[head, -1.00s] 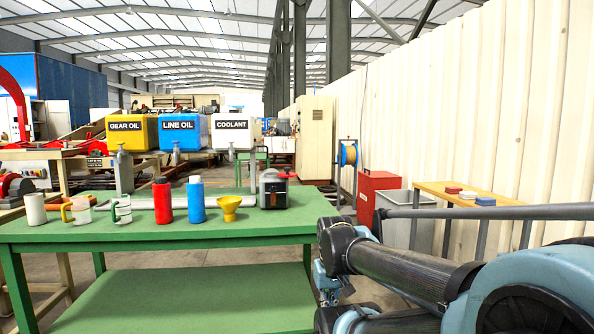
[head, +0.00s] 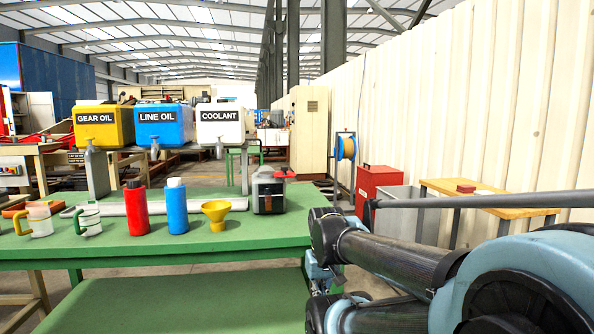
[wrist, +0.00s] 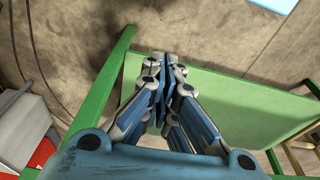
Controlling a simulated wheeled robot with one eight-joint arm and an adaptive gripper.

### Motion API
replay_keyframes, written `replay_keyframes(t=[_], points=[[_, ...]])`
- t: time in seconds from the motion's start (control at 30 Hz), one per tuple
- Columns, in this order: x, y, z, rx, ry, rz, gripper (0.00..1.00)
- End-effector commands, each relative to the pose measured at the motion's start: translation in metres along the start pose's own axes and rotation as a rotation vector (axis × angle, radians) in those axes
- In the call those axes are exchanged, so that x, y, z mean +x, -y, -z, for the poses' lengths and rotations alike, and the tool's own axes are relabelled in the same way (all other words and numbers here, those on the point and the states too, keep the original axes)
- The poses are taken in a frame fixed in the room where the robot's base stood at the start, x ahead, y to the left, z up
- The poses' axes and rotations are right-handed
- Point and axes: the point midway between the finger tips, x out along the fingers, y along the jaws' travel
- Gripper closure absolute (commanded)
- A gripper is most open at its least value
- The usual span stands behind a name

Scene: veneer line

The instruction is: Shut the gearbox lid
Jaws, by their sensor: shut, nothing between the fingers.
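A small grey box (head: 268,194) with a dark front panel, which looks like the gearbox, stands on the green table (head: 130,252) near its right end. A red part (head: 284,173) sticks out at its top right; I cannot tell how the lid stands. My gripper (wrist: 160,82) is shut and empty in the wrist view, pointing down beside the green table's frame and lower shelf. In the head view it is partly hidden by my arm at the table's right edge, below and to the right of the grey box. The box is not in the wrist view.
A yellow funnel (head: 216,216), a blue bottle (head: 177,207), a red bottle (head: 136,210) and clear mugs stand left of the box. Three oil tanks stand behind. A red cabinet (head: 375,187), a grey bin (head: 408,216) and a wooden bench (head: 470,200) are at right.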

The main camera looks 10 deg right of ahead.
Motion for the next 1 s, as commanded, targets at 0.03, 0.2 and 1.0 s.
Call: replay_keyframes(t=[0.03, 0.2, 1.0], points=[[0.0, 0.0, 0.0, 0.0, 0.0, 0.0, 1.0], [-0.012, 0.001, -0.003, 0.028, -0.008, 0.009, 1.0], [-0.196, -0.011, 0.233, 1.125, 0.253, 0.351, 1.0]])
